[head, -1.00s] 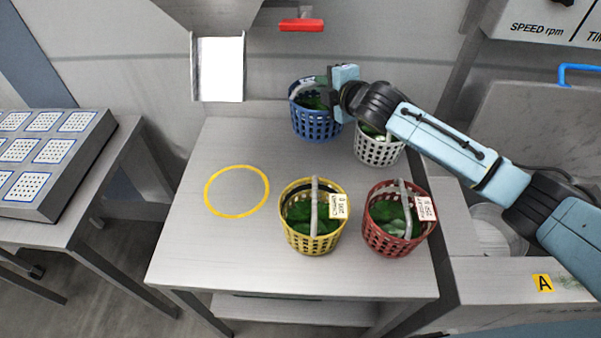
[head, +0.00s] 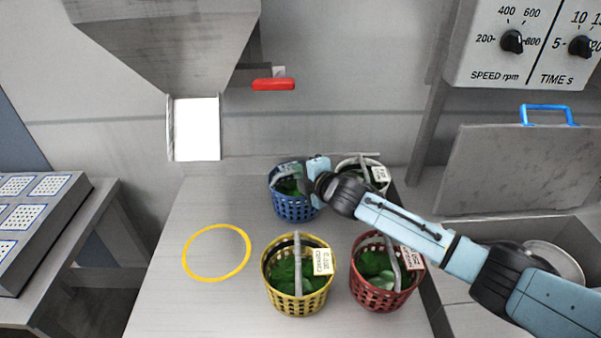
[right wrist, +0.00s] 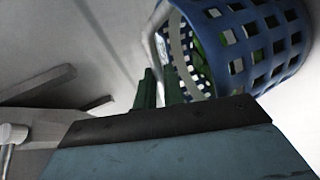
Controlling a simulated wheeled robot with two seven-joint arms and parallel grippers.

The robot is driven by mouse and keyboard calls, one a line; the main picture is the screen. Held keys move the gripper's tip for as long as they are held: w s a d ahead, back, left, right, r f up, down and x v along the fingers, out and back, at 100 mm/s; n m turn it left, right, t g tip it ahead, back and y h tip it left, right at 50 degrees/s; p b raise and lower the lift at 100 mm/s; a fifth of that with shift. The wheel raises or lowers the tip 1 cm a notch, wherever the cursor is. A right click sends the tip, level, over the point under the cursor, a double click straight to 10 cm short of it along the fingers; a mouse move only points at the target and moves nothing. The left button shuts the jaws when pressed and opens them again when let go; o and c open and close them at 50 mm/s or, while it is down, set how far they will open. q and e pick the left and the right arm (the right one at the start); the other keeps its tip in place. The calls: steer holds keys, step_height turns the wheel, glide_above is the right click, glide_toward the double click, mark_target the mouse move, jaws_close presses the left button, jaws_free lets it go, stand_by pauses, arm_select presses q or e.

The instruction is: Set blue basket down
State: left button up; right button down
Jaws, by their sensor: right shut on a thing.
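The blue basket (head: 294,206) holds green leaves and stands upright over the back middle of the steel table (head: 200,212). My right gripper (head: 304,178) is shut on its handle, reaching in from the right. In the right wrist view the blue basket (right wrist: 262,42) fills the upper right, with its pale handle at the dark fingers (right wrist: 160,88). I cannot tell whether its base touches the table. My left gripper is not in view.
A white basket (head: 372,166) stands close on the right, partly hidden by my arm. A yellow basket (head: 297,299) and a red basket (head: 383,297) stand in front. A yellow ring (head: 187,268) marks clear table at left. A chute (head: 195,130) hangs behind.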

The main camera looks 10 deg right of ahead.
steer(key=c, duration=1.5)
jaws_free()
steer(key=p+v, duration=0.2)
steer(key=v, duration=1)
